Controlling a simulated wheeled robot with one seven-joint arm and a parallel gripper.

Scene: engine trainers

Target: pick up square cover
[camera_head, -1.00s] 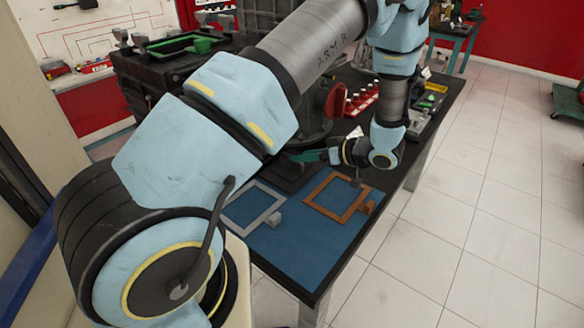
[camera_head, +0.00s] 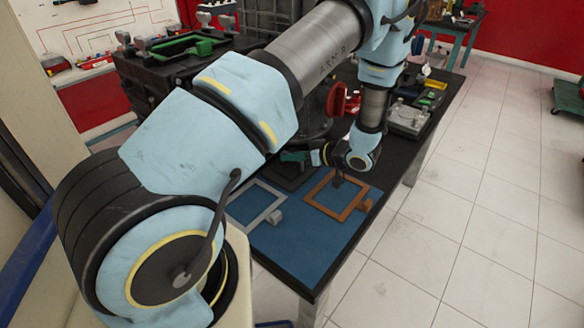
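I cannot tell which piece is the square cover.
The blue mat (camera_head: 305,255) is bare at its front, on a dark table. Dark machinery with a red round part (camera_head: 337,100) stands behind the gripper. A grey device (camera_head: 408,117) stands at the table's back right.

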